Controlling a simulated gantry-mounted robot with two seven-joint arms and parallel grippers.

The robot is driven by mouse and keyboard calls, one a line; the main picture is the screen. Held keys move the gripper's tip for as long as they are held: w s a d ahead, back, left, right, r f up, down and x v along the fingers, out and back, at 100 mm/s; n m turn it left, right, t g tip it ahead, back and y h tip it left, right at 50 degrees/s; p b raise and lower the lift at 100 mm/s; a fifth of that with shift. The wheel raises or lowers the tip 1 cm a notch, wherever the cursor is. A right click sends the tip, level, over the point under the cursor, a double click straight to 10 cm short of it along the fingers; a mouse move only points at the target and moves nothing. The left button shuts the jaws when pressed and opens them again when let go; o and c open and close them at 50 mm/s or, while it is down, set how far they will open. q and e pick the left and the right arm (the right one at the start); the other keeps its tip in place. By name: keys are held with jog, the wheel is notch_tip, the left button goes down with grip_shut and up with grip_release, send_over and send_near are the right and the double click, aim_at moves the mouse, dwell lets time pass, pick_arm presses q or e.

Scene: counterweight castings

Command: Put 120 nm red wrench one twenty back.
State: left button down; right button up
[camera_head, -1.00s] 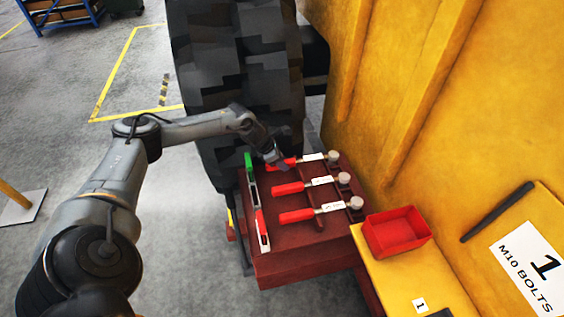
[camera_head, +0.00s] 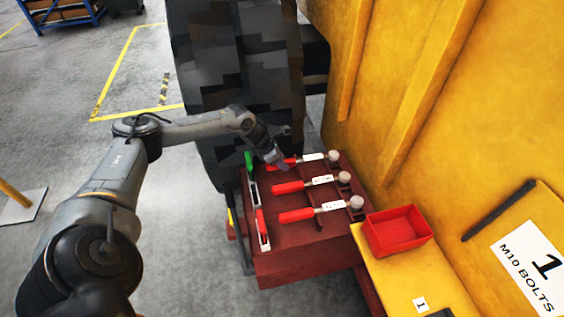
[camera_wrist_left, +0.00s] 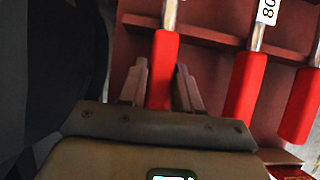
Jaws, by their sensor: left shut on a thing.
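Three red-handled wrenches lie side by side across a dark red tray (camera_head: 290,268): a far one (camera_head: 313,158), a middle one (camera_head: 290,187) and a near one (camera_head: 297,215). My left gripper (camera_head: 281,164) is down at the far wrench. In the left wrist view, its fingers (camera_wrist_left: 161,70) are shut around that wrench's red handle (camera_wrist_left: 166,55). The wrench still lies across the tray. Its neighbour in the wrist view (camera_wrist_left: 243,88) bears a label reading 80. The held wrench's label is out of that view and too small to read in the head view. My right gripper is not in view.
Green- and red-handled tools (camera_head: 252,185) lie along the tray's left edge. A red open bin (camera_head: 398,232) stands right of the tray on a yellow ledge. A big black tyre (camera_head: 235,80) rises behind the tray, and a yellow machine wall (camera_head: 400,90) stands at the right.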

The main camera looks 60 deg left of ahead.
pick_arm(q)
jog(key=c, duration=0.7)
grip_release()
jog(key=shift+f, duration=0.1)
jog(key=p+v, duration=0.1)
jog(key=v, duration=0.9)
jog(key=shift+a+r, duration=0.1)
jog(key=shift+r, duration=0.15)
jog(key=shift+s+r+p, duration=0.15)
jog(key=shift+r+p, duration=0.35)
notch_tip(320, 180, up, 6)
jog(key=p, duration=0.5)
jog(key=shift+r, duration=0.25)
